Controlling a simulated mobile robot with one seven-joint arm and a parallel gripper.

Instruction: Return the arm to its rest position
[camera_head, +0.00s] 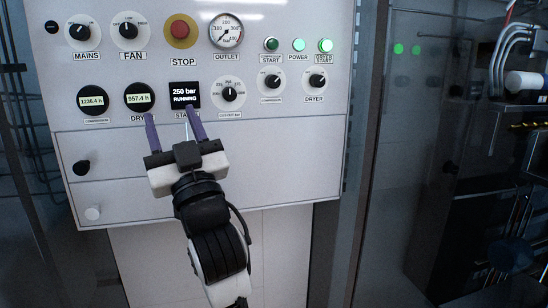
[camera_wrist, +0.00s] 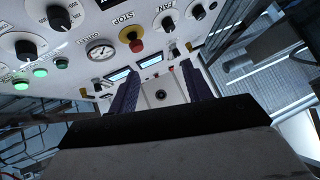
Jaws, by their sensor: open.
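My gripper (camera_head: 174,127) is in front of the control panel (camera_head: 260,170) in the head view, its two purple fingers spread apart with nothing between them. The fingertips overlap the area just below the dryer hour display (camera_head: 139,97) and the status screen (camera_head: 184,95), which reads 250 bar RUNNING. I cannot tell whether they touch the panel. In the wrist view the open fingers (camera_wrist: 159,85) point toward the panel, which appears upside down. My arm (camera_head: 215,240) reaches up from the bottom of the head view.
The panel carries the red STOP button (camera_head: 180,29), the outlet gauge (camera_head: 226,31), several black knobs and lit green buttons (camera_head: 325,45). Dark machinery with pipes (camera_head: 515,90) stands at the right, behind glass.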

